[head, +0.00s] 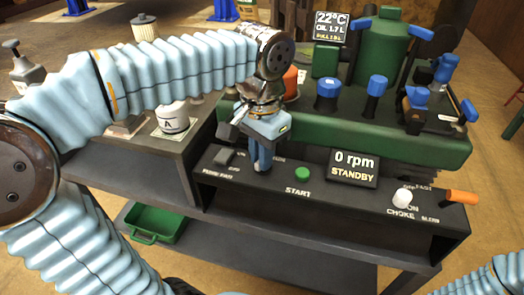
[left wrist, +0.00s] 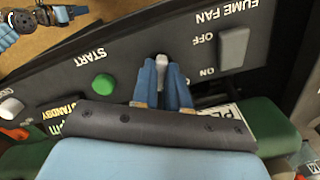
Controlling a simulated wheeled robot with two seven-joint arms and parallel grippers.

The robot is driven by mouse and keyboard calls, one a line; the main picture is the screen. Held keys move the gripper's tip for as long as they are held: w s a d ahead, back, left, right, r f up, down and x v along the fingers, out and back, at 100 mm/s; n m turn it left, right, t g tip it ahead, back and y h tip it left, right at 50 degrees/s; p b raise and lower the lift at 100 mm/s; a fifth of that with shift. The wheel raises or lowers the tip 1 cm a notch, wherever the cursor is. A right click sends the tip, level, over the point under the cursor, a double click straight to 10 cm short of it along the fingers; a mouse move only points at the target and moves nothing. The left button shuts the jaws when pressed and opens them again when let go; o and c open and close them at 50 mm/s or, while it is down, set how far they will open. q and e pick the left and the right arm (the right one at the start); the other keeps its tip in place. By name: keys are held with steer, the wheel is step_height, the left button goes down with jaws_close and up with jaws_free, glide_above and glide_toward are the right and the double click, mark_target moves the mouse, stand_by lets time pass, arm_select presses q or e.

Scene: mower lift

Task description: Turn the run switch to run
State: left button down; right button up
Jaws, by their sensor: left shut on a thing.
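My left gripper (head: 263,166) points down at the front control panel (head: 325,190), left of the green START button (head: 302,173). In the left wrist view its two blue fingers (left wrist: 163,75) are shut on a small light grey run switch (left wrist: 162,60). In the head view the fingers hide the switch, and its labels are mostly covered, so its setting cannot be read. The display (head: 353,167) reads "0 rpm STANDBY". What looks like my right gripper (left wrist: 62,14) shows small at the top left of the left wrist view; its jaws are unclear.
A grey fume fan rocker (left wrist: 233,47) sits beside the held switch. A white choke knob (head: 403,197) and an orange lever (head: 461,196) are at the panel's right. The green engine (head: 383,50) with blue-handled parts stands behind. A green tray (head: 157,224) lies on the lower shelf.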

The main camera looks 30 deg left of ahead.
stand_by(0.3)
arm_select(q)
steer(key=c, duration=1.1)
jaws_free()
steer(key=shift+c, duration=0.2)
step_height(320, 180, up, 14)
steer(key=p, duration=0.2)
steer(key=shift+f, duration=0.1)
